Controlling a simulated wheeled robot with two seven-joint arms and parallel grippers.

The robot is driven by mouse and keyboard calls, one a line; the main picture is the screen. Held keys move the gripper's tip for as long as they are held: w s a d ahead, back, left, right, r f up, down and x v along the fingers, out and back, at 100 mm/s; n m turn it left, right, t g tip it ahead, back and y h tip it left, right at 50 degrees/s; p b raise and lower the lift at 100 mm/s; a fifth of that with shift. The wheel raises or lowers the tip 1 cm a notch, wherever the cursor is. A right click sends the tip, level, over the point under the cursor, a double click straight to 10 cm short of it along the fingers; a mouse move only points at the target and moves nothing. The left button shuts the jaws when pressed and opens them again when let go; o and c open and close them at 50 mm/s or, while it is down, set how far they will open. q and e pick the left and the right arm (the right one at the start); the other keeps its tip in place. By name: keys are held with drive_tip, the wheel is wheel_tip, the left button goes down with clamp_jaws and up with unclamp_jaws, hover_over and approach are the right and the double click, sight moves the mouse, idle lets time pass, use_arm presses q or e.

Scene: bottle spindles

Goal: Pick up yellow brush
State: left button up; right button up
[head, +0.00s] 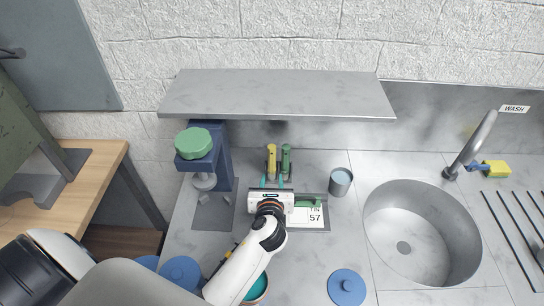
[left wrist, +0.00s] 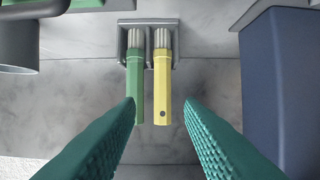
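The yellow brush (head: 271,160) stands upright beside a green brush (head: 286,160) against the back of the steel counter. My left gripper (head: 274,182) is in front of them. The green brush (left wrist: 134,85) sits in the same holder. The textured green fingers of my left gripper (left wrist: 160,104) are spread and empty. The yellow handle's end lies between the fingertips in that view; the left finger overlaps the green handle's edge. My right gripper is out of view.
A blue dispenser with a green top (head: 193,142) stands left of the brushes. A grey cup (head: 341,181) is to their right, then a round sink (head: 422,232). A grey shelf (head: 277,94) overhangs behind. Blue lids (head: 346,287) lie in front.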

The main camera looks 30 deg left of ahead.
sight(272, 162)
use_arm(q)
drive_tip(key=x, duration=0.4)
drive_tip(key=shift+w+a+f+p, duration=0.1)
drive_tip(key=shift+w+a+p, duration=0.05)
drive_tip(key=shift+w+p, duration=0.25)
drive_tip(key=shift+w+a+f, duration=0.2)
drive_tip(key=shift+w+a, duration=0.15)
drive_tip(key=shift+w, duration=0.2)
drive_tip(key=x, duration=0.3)
drive_tip(key=shift+a+p, duration=0.15)
drive_tip(key=shift+p, duration=0.15)
drive_tip(key=shift+w+a+f, duration=0.2)
drive_tip(key=shift+w+f, duration=0.1)
drive_tip(key=shift+w, duration=0.2)
drive_tip(key=shift+r, duration=0.1)
drive_tip(key=shift+c, duration=0.9)
clamp_jaws()
drive_tip(key=shift+s+r, duration=0.1)
